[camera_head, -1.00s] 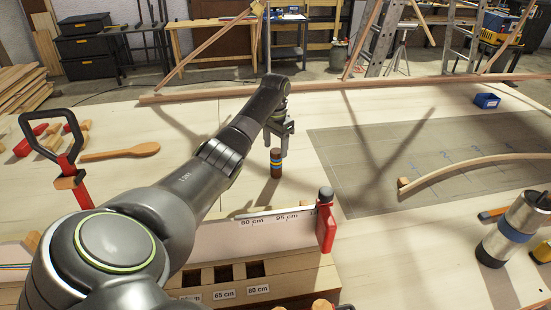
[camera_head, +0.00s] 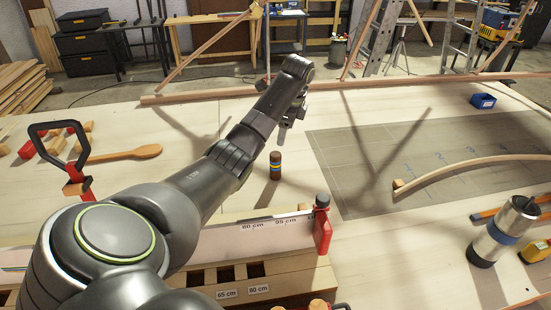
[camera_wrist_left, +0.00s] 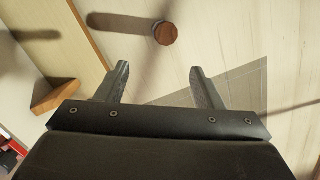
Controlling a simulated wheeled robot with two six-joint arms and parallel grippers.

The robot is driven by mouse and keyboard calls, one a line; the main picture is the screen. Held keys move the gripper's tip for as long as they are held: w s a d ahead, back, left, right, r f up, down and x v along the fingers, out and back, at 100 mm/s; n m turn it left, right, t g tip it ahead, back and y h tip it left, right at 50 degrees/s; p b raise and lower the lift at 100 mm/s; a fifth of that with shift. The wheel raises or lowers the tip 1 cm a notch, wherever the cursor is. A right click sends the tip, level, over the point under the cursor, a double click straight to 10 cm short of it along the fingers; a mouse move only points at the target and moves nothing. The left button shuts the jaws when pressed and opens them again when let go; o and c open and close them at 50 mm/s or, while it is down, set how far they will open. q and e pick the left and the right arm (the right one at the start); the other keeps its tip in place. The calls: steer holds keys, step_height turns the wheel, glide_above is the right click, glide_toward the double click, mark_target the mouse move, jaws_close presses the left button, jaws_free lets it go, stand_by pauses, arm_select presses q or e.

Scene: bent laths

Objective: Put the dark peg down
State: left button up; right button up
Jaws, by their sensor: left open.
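The dark peg (camera_head: 275,166) stands upright on the pale tabletop, brown with a blue and a yellow band. It is left of the grey mat. In the left wrist view its round brown top (camera_wrist_left: 165,33) shows beyond the fingertips, apart from them. My left gripper (camera_head: 284,133) is above and a little behind the peg in the head view. In the left wrist view my left gripper (camera_wrist_left: 160,75) has its two fingers wide apart, with nothing between them. My right gripper is not in view.
A wooden block with slots and length labels (camera_head: 240,275) stands in front, with a red clamp (camera_head: 322,230) at its end. A bent lath (camera_head: 470,168) lies on the grey mat (camera_head: 350,160). A steel flask (camera_head: 503,232) is at right.

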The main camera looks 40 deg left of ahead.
arm_select(q)
steer(key=d+r+m+p, duration=0.2)
steer(key=m, duration=0.3)
steer(key=m+y+b, duration=0.1)
steer(key=b, duration=0.6)
glide_toward(277, 155)
steer(key=d+f, duration=0.1)
steer(key=p+x, duration=0.2)
steer(key=x, duration=0.3)
steer(key=shift+s+a+f, duration=0.1)
steer(key=shift+a+f, duration=0.05)
steer(key=shift+f, duration=0.25)
steer(key=shift+a+f+p, duration=0.15)
steer(key=shift+f+p, duration=0.2)
steer(key=shift+f, duration=0.2)
steer(key=shift+a+f, duration=0.3)
steer(key=shift+f, duration=0.1)
steer(key=f, duration=0.1)
steer(key=a+f+p, duration=0.1)
steer(key=shift+a+f, duration=0.3)
steer(key=shift+w+a+f, duration=0.2)
steer(key=shift+w+f, duration=0.05)
steer(key=shift+f, duration=0.4)
